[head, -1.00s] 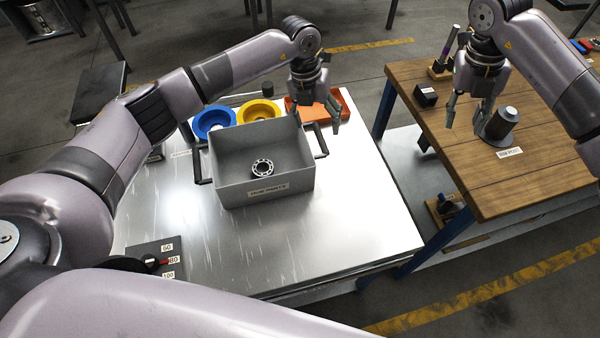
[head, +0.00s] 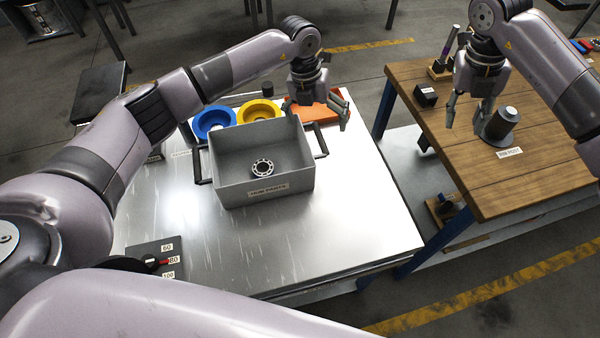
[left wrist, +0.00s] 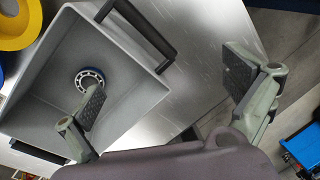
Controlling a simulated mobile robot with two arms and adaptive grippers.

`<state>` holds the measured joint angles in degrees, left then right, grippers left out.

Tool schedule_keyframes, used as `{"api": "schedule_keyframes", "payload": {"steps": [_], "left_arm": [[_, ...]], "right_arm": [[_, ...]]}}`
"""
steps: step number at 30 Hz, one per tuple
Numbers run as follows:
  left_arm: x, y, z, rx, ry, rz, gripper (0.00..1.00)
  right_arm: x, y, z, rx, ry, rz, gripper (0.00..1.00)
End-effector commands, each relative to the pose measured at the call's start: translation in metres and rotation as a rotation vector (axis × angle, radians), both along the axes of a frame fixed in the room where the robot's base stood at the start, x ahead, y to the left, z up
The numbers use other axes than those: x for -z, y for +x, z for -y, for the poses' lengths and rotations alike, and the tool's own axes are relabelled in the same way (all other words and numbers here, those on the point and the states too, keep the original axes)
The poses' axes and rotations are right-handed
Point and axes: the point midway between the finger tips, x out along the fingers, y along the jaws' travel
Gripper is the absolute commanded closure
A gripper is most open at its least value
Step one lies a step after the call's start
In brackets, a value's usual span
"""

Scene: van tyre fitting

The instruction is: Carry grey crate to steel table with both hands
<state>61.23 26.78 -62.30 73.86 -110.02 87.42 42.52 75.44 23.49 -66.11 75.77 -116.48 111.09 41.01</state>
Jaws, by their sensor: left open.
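The grey crate (head: 236,186) stands upright on a steel-topped table (head: 340,225), with a dark handle on each side and a bearing-like ring (head: 262,167) inside. My left gripper (head: 316,112) is open above the crate's far right corner, apart from the right handle (head: 319,140). In the left wrist view one finger overlaps the crate's inside and the other is beyond its wall, with a handle (left wrist: 147,30) above in the picture. My right gripper (head: 467,113) is open and empty over the wooden table (head: 540,165), near a dark cylindrical post (head: 502,124).
Blue (head: 212,122) and yellow (head: 258,110) round parts and an orange tray (head: 318,112) lie behind the crate. A dial plate (head: 155,255) is at the front left. The steel top is clear right and front of the crate. A gap separates the two tables.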

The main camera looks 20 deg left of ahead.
Motion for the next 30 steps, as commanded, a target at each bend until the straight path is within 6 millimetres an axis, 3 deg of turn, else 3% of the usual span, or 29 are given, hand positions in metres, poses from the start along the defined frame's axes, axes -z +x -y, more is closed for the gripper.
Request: {"api": "schedule_keyframes", "payload": {"steps": [30], "left_arm": [[-0.002, 0.005, 0.011, 0.0, 0.0, 0.0, 0.0]], "right_arm": [[0.004, 0.0, 0.0, 0.0, 0.0, 0.0, 0.65]]}}
